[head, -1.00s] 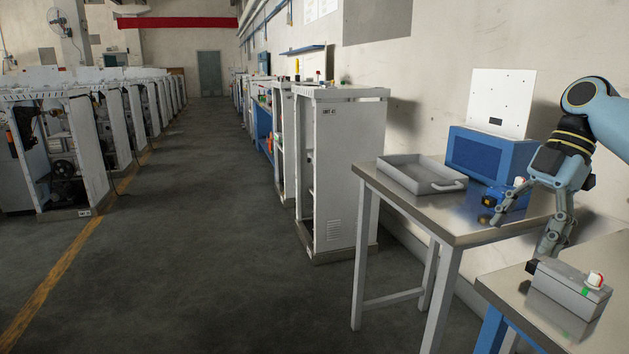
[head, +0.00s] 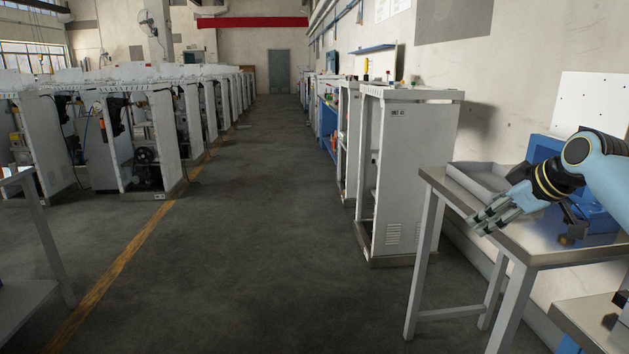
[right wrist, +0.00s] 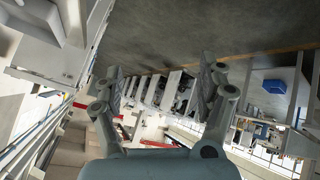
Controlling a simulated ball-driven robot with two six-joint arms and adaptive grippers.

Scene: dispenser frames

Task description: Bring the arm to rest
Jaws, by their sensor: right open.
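My right gripper (head: 486,220) is open and empty. In the head view it points left, in front of the near corner of the steel-topped table (head: 540,243). In the right wrist view its two fingers (right wrist: 160,88) stand wide apart, with nothing between them but the distant hall. My right arm comes in from the right edge and hides part of the table top. My left gripper is in no view.
A grey tray (head: 478,182) and a blue box (head: 540,148) are on the table behind my arm. A tall white cabinet frame (head: 407,180) stands left of the table. More frames (head: 155,140) line the left side. The aisle floor (head: 255,230) between is clear.

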